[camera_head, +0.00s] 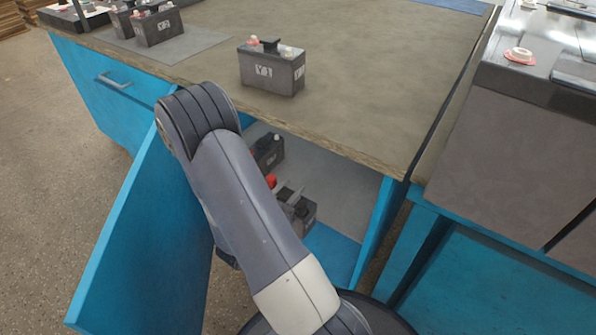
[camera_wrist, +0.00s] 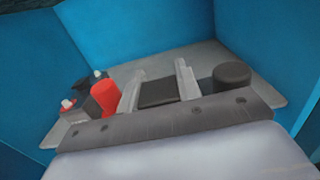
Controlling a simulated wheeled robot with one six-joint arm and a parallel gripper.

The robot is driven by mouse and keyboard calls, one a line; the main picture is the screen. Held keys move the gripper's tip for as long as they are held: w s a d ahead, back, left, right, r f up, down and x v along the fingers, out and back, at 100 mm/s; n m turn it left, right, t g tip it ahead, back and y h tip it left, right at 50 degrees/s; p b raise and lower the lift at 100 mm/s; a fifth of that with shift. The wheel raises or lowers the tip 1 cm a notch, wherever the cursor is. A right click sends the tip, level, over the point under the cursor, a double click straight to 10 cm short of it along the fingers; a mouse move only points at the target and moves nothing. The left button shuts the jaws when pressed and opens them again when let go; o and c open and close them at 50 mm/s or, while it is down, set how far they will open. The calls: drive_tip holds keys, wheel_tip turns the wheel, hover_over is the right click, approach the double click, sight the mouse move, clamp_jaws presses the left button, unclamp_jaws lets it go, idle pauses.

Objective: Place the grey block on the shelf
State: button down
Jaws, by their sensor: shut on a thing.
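My gripper (camera_head: 288,193) reaches through the open front of the blue cabinet. In the wrist view its two pale fingers (camera_wrist: 158,88) are shut on the black handle (camera_wrist: 158,93) on top of the grey block. The block (camera_head: 305,217), a dark grey battery, partly shows behind my arm. A red cap (camera_wrist: 104,97) and a black cap (camera_wrist: 232,77) stand on either side of the fingers. The grey shelf (camera_head: 349,190) is inside the cabinet; it also shows in the wrist view (camera_wrist: 205,57). I cannot tell whether the block touches it.
Another dark battery (camera_head: 268,150) stands deeper on the shelf. The blue door (camera_head: 140,240) hangs open at left, and a blue side wall (camera_head: 378,220) bounds the right. Battery Y1 (camera_head: 272,70) stands on the worktop (camera_head: 375,80) above. A blue patch (camera_head: 333,247) lies near the front.

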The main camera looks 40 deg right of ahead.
drive_tip(key=f+b+x, duration=0.3)
drive_tip(key=b+x, duration=0.3)
drive_tip(key=x, duration=1.2)
drive_tip(key=shift+f, duration=0.25)
drive_tip(key=c, duration=1)
unclamp_jaws()
drive_tip(key=shift+s+f, duration=0.1)
drive_tip(key=shift+f, duration=0.15)
drive_tip(key=shift+r, duration=0.1)
drive_tip(key=p+v, duration=0.3)
drive_tip(key=v, duration=0.9)
drive_tip(key=shift+a+r+p, duration=0.1)
drive_tip(key=shift+p, duration=0.25)
